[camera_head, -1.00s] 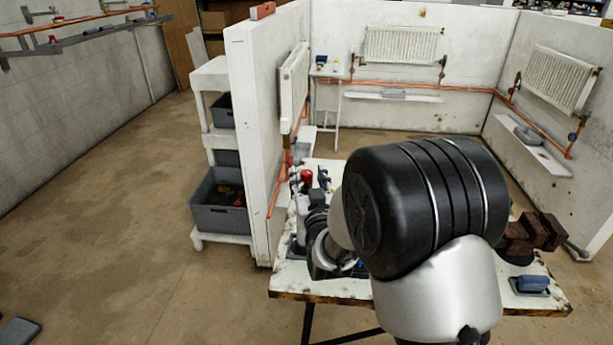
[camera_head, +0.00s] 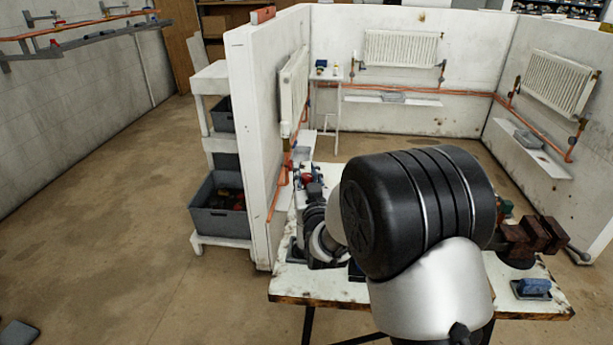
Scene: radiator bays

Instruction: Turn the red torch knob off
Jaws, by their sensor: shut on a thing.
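The red torch knob (camera_head: 305,179) shows as a small red patch at the far left of the workbench, close to the white partition. My gripper (camera_head: 313,189) is at the knob and partly covers it. The gripper is shut on the knob. The fingertips are small and dark in this view, so the exact grip and the knob's angle cannot be made out. My own arm hides much of the bench's middle.
The white-topped workbench (camera_head: 325,287) has worn edges. A brown vice-like block (camera_head: 530,236) and a blue-handled tool (camera_head: 534,287) are on its right. The white partition (camera_head: 255,150) stands close on the left.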

